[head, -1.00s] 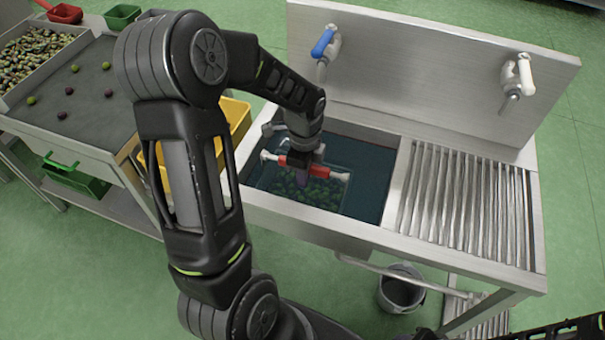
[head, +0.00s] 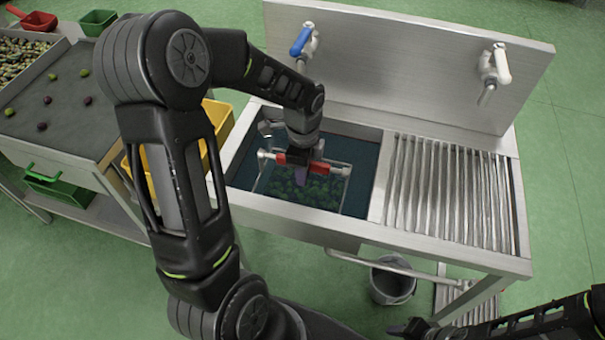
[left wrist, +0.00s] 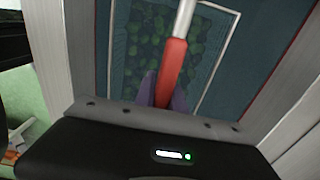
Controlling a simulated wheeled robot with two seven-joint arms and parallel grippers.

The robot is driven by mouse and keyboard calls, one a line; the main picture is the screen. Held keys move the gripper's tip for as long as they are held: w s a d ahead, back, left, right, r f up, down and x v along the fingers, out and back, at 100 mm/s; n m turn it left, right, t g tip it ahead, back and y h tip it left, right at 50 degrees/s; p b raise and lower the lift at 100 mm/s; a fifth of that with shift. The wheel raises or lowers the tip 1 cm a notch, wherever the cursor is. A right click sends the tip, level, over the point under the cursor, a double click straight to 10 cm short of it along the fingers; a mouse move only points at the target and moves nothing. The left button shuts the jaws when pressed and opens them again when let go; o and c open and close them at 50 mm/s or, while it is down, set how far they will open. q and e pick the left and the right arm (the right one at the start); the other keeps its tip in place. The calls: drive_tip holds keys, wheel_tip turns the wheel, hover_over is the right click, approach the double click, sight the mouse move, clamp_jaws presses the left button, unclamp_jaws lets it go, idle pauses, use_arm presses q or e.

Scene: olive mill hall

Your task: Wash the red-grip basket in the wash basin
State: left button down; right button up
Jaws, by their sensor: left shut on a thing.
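The wire basket (head: 343,171) with a red grip (head: 281,159) is inside the wash basin (head: 232,178), with green olives in it. Its mesh looks to be down in the dark water; how deep I cannot tell. My left gripper (head: 301,172) reaches down from above and is shut on the red grip, which also shows between the fingers in the left wrist view (left wrist: 172,75). My right gripper (head: 408,328) is low at the bottom edge, away from the basin; its jaws are too unclear to judge.
A blue-handled tap (head: 302,40) and a white tap (head: 495,66) are on the steel backsplash. A ribbed drainboard (head: 445,195) lies right of the basin. A grey bucket (head: 392,285) stands below. A yellow crate (head: 217,120) and an olive table (head: 60,125) are at left.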

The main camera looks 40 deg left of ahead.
use_arm(q)
wheel_tip(320, 180, up, 19)
drive_tip(key=p, duration=0.8)
drive_tip(key=shift+r, duration=0.2)
